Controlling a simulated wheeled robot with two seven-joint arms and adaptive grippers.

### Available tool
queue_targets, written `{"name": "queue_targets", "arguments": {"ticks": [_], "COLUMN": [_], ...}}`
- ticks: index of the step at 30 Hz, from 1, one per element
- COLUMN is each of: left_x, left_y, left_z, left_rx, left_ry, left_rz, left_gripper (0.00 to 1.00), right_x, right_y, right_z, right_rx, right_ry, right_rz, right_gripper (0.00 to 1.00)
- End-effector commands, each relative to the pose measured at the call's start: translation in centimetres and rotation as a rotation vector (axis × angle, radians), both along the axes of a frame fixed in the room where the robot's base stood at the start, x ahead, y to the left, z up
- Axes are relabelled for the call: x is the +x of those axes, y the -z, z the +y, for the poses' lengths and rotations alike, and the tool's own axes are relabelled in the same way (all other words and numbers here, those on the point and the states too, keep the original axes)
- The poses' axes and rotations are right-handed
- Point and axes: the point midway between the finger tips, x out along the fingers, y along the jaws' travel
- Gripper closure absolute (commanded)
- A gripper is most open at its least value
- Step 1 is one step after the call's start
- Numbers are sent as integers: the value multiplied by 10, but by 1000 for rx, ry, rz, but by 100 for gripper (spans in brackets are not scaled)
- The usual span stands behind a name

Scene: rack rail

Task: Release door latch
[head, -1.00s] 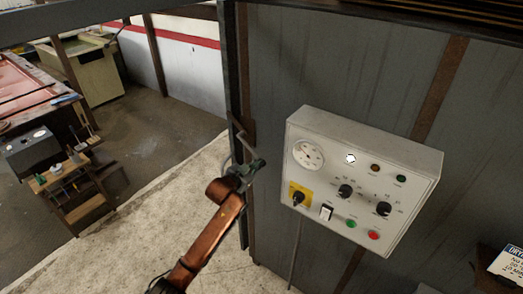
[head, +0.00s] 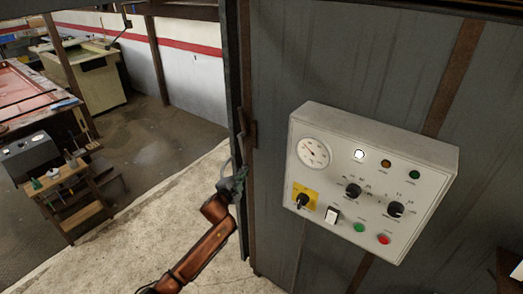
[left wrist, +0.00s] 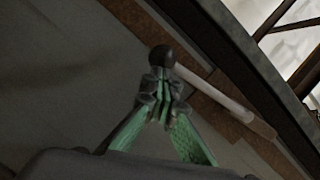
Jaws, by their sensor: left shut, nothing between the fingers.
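The door latch is a pale rod with a dark round knob (left wrist: 162,56), running down to a brown plate in the left wrist view. In the head view the brown latch plate (head: 250,134) sits at the left edge of the grey metal panel, and the lever is small and partly hidden by the gripper. My left gripper (head: 238,172) is just below the plate. In the left wrist view my left gripper (left wrist: 160,84) has its green fingers closed together, with the tips right at the knob. I cannot tell whether they touch it. The right gripper is not in view.
A grey control box (head: 373,180) with a gauge, knobs and buttons juts from the panel to the right of the latch. A dark post (head: 231,90) stands left of it. Beyond are open floor, a small wooden stand (head: 68,195) and a red table (head: 25,90).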

Motion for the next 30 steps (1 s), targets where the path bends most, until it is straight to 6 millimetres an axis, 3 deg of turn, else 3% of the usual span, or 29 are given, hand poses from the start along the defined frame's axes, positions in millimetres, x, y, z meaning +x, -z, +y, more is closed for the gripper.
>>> {"name": "queue_targets", "arguments": {"ticks": [22, 30], "left_x": [3, -14], "left_y": [0, -19], "left_z": [6, -21], "left_rx": [37, 35], "left_ry": [-2, 15], "left_rz": [-23, -25], "left_gripper": [100, 100], "right_x": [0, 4], "right_y": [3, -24], "right_z": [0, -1], "right_rx": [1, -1], "right_ry": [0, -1], "right_rz": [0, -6], "right_gripper": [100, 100]}}
